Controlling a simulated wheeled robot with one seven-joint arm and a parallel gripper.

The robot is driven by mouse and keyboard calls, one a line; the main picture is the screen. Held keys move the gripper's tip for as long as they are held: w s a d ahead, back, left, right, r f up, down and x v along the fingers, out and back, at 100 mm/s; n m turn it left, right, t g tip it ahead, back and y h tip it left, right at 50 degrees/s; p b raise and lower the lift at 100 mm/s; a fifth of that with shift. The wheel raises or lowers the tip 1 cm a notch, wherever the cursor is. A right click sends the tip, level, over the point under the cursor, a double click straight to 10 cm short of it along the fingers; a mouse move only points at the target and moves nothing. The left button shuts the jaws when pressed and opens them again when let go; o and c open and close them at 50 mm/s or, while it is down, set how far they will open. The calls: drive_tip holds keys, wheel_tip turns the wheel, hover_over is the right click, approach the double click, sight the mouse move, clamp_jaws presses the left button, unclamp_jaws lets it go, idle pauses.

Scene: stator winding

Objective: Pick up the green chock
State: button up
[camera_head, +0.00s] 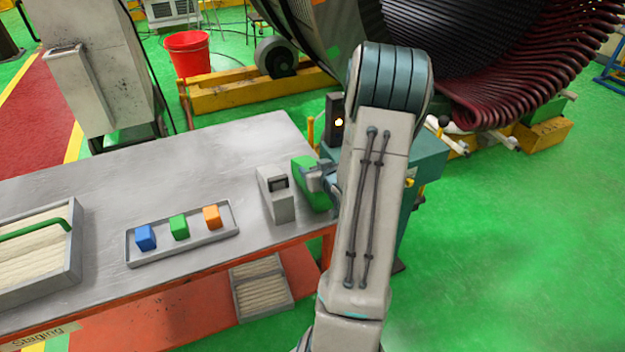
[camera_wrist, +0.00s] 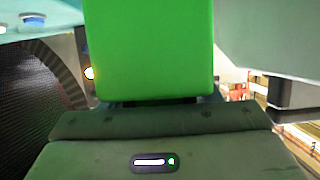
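A small green block (camera_head: 179,227) stands in a shallow grey tray (camera_head: 190,250) on the workbench, between a blue block (camera_head: 145,237) and an orange block (camera_head: 212,217). A larger green block (camera_head: 305,182) is at the bench's right end, beside a grey box-like device. My gripper (camera_head: 318,178) is right at this larger block, away from the tray. In the wrist view the larger green block (camera_wrist: 150,50) fills the upper middle, close in front of the gripper body. The fingertips are hidden there, so I cannot tell whether they grip it.
The grey device (camera_head: 277,195) stands just left of the larger green block. A teal cabinet (camera_head: 425,160) is right behind my arm. A bin with a green handle (camera_head: 40,255) sits at the bench's left end. The bench behind the tray is clear.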

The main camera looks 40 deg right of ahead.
drive_tip(key=c, duration=0.5)
drive_tip(key=shift+r, duration=0.2)
